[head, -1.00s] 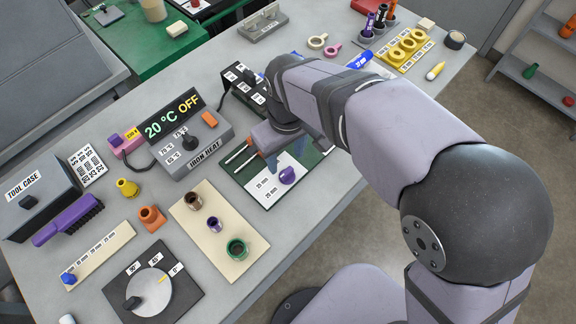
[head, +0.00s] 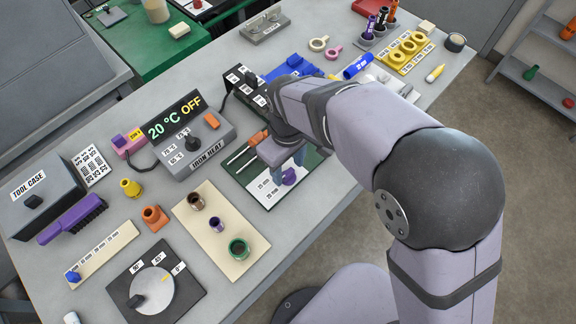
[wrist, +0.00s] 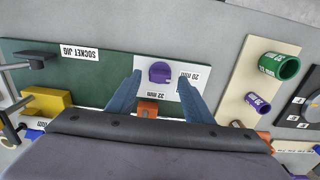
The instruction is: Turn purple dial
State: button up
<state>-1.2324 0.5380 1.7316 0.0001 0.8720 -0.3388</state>
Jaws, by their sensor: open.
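The purple dial (head: 289,177) sits on a white plate (head: 262,185) marked 25 mm, 20 mm and 32 mm. In the head view my gripper (head: 288,166) is right over the dial and partly hides it. In the wrist view the purple dial (wrist: 159,72) shows between the two blue fingers of my gripper (wrist: 160,88), which are open and apart on either side of it. I see a gap between each finger and the dial. The white plate lies on a green board (wrist: 60,88) labelled SOCKET JIG.
Left of the dial stand the iron heat box (head: 190,150) with its display and a beige board (head: 216,250) with several upright fittings. A grey dial with angle marks (head: 153,290) is at the front.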

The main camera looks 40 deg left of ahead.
jog(key=shift+f, duration=0.75)
jog(key=shift+c, duration=0.6)
jog(key=c, duration=0.9)
jog(key=shift+m, duration=0.3)
jog(key=m+p, duration=0.1)
jog(key=m, duration=0.2)
jog(key=shift+r+m, duration=0.1)
jog(key=shift+m, duration=0.2)
jog(key=shift+m+p, duration=0.35)
jog(key=shift+m, duration=1.95)
jog(key=shift+a, duration=0.1)
